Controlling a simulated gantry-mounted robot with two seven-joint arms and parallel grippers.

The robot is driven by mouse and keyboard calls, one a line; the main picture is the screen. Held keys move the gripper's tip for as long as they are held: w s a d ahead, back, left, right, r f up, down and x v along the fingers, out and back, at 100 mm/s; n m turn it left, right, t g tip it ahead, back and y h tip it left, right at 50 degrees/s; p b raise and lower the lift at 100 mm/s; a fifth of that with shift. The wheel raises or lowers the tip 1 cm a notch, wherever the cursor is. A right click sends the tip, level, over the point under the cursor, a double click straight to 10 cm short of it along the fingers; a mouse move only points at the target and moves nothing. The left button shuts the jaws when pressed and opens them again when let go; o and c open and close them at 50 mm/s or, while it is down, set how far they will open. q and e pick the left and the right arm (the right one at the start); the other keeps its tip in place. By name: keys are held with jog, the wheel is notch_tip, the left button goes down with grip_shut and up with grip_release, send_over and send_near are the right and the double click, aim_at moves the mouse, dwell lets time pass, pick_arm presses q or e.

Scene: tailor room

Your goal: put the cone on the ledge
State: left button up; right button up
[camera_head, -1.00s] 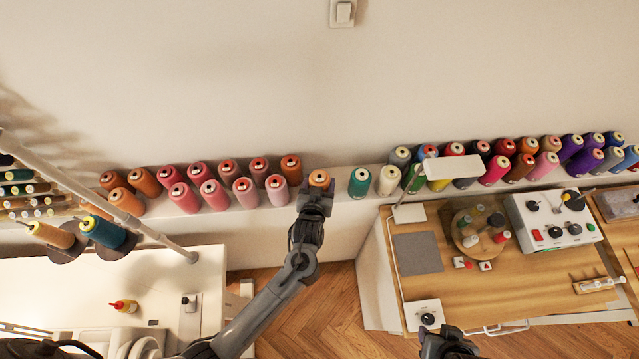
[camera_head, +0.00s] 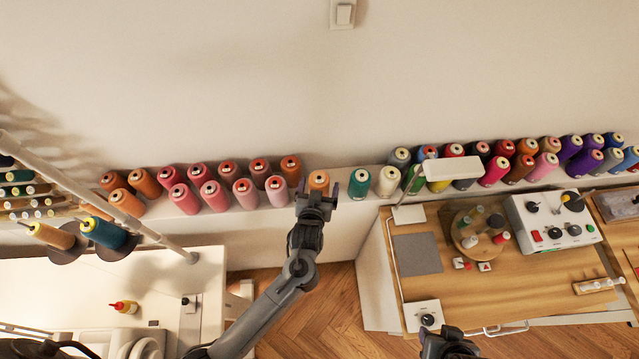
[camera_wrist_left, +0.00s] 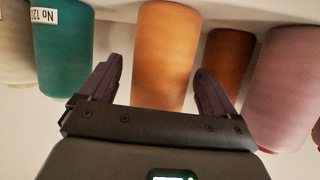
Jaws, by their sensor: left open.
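An orange thread cone (camera_head: 318,181) appears to stand upright on the white ledge (camera_head: 343,198) along the wall, between the pink cones and a green cone. My left gripper (camera_head: 317,192) is open in front of it, with one finger toward each side. In the left wrist view the orange cone (camera_wrist_left: 166,55) shows between the spread fingers, with a gap on both sides. Its lower part is hidden by the gripper in the head view. My right gripper (camera_head: 447,343) is at the bottom edge, and its fingers do not show clearly.
A green cone (camera_head: 359,184) stands close on the right, and a pink cone (camera_head: 277,191) on the left. More cones line the ledge both ways. A lamp (camera_head: 452,168) and a wooden worktable (camera_head: 466,286) are at right; a white table (camera_head: 75,290) is at left.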

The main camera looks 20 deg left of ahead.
pick_arm(q)
jog(key=p+v, duration=0.1)
jog(key=v, duration=0.9)
jog(key=s+a+r+m+g+h, duration=0.1)
jog(key=s+a+g, duration=0.3)
jog(key=s, duration=0.4)
jog(key=s+a+r+m+g+h, duration=0.2)
jog(key=s+a+m+g, duration=0.1)
jog(key=s, duration=0.6)
jog(key=a+g, duration=0.1)
jog(key=g, duration=0.1)
jog(key=shift+s+g, duration=0.3)
jog(key=shift+s, duration=0.05)
